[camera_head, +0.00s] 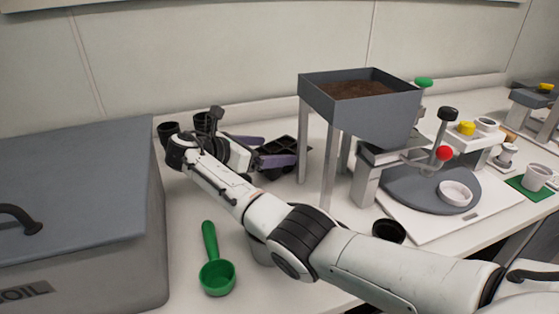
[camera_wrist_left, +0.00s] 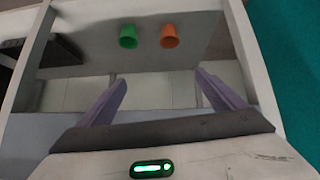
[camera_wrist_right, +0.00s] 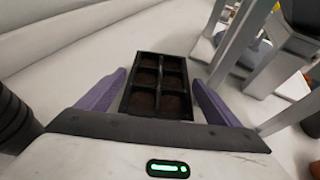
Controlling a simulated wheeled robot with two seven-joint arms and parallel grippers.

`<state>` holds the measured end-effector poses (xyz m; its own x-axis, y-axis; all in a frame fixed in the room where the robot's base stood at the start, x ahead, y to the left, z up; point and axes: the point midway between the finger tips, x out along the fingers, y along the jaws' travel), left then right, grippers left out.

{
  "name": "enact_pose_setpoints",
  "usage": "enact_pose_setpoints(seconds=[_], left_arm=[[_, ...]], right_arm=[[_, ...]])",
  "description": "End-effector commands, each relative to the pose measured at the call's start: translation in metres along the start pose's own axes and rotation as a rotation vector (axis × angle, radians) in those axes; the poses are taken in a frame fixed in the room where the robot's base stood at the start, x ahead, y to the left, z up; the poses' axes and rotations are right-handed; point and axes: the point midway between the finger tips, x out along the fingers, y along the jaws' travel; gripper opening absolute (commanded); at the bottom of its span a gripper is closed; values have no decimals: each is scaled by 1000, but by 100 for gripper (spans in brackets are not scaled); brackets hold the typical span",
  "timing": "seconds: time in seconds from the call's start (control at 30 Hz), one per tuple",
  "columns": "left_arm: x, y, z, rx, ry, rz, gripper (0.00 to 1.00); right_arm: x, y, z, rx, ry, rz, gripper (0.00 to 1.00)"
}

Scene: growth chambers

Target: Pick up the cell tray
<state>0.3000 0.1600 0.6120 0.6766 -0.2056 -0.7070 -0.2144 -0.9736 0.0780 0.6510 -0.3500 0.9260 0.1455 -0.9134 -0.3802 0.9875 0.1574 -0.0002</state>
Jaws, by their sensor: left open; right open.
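In the right wrist view the cell tray (camera_wrist_right: 160,70) shows several square cells with dark brown soil. My right gripper (camera_wrist_right: 159,78) is open, with one purple finger on each side of the tray's near part. I cannot tell whether the fingers touch it. My right gripper (camera_head: 278,150) also shows in the head view. My left gripper (camera_wrist_left: 162,82) is open and empty, away from the tray, and out of the head view.
A grey hopper of soil (camera_head: 357,90) on legs stands right of the tray. A large grey soil bin (camera_head: 75,200) fills the left. A green scoop (camera_head: 217,275) lies in front. Dark pots (camera_head: 168,131) stand behind my right wrist. Green (camera_wrist_left: 128,37) and orange (camera_wrist_left: 169,36) cups face my left gripper.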

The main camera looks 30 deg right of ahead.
Motion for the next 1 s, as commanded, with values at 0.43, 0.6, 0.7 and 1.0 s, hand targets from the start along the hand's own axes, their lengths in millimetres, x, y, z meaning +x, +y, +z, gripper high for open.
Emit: enact_pose_setpoints(seconds=[0.43, 0.6, 0.7, 1.0], left_arm=[[3, 0, 3, 3, -2, 0, 89], [3, 0, 2, 4, -1, 1, 89], [2, 0, 1, 4, 0, 1, 89], [2, 1, 1, 4, 2, 1, 89]], right_arm=[[49, 0, 0, -1, 1, -1, 86], [60, 0, 0, 0, 2, 0, 86], [60, 0, 0, 0, 2, 1, 86], [60, 0, 1, 0, 2, 1, 51]])
